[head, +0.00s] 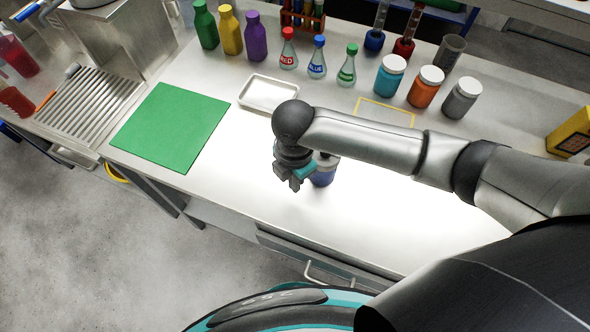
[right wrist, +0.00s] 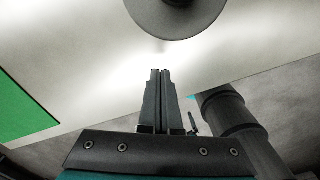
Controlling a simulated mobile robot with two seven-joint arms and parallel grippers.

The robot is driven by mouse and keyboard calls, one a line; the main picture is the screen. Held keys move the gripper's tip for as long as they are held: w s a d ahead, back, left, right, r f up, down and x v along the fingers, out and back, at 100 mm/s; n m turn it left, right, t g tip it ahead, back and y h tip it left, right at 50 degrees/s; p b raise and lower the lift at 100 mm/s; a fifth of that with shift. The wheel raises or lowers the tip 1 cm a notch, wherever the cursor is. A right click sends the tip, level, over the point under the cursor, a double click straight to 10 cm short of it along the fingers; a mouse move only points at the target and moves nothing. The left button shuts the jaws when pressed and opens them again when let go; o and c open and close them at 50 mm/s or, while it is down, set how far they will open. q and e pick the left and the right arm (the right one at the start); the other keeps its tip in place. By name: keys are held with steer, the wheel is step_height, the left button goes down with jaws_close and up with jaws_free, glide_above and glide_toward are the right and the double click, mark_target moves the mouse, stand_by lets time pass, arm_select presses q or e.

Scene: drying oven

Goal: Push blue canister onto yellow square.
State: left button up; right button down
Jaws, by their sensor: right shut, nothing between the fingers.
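The blue canister (head: 323,172) stands on the white bench in the head view, with its upper part partly hidden behind my right arm. The yellow square (head: 385,105) is a thin outline on the bench, above and to the right of the canister and partly covered by my forearm. My right gripper (head: 285,184) points down just left of the canister; I cannot tell whether they touch. Its fingers are together and empty in the right wrist view (right wrist: 161,72). My left gripper is not in view.
A green mat (head: 170,125) and a white tray (head: 268,94) lie to the left. Bottles, flasks and several lidded jars, including an orange one (head: 425,87), line the back. A dark round shape (right wrist: 177,12) tops the wrist view, unidentified. The bench's front is mostly clear.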

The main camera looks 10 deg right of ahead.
step_height(320, 180, down, 2)
steer(key=shift+f, duration=0.2)
steer(key=d, duration=0.1)
steer(key=w+d, duration=0.1)
steer(key=d, duration=0.1)
steer(key=shift+w+f, duration=0.1)
steer(key=shift+w, duration=0.15)
steer(key=shift+w+d, duration=0.15)
steer(key=shift+d, duration=0.05)
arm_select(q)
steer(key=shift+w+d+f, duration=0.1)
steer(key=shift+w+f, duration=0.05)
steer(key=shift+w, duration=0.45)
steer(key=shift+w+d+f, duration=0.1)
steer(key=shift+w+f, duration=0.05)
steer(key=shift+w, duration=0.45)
arm_select(e)
steer(key=shift+w+d, duration=0.1)
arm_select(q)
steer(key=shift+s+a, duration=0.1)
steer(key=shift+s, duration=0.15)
